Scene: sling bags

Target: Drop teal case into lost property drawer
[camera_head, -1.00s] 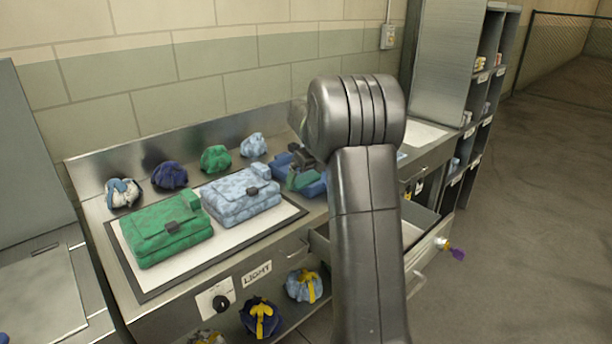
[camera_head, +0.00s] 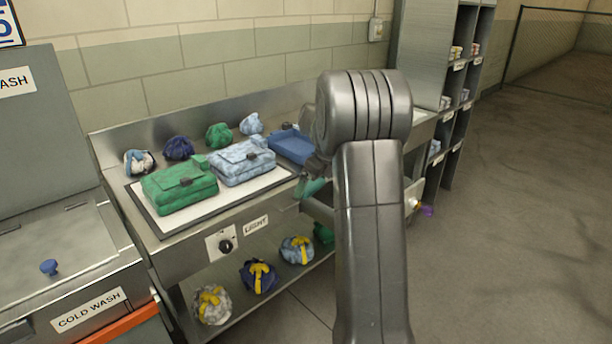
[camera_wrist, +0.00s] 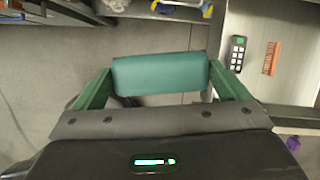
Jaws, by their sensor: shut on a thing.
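The teal case (camera_wrist: 160,76) is held between the fingers of my gripper (camera_wrist: 160,70) in the wrist view. In the head view the case (camera_head: 311,187) shows just in front of the counter's front edge, left of my arm, and my arm hides most of the gripper. An open drawer stands mostly hidden behind my arm in the head view; its end (camera_head: 413,196) shows at right. In the wrist view a pale drawer floor (camera_wrist: 255,30) lies to the right of the case, with a dark keypad device and an orange item on it. The case is outside that area.
Several pouches line the back. Yellow-tied bundles (camera_head: 258,276) sit on the lower shelf. Open floor lies at right.

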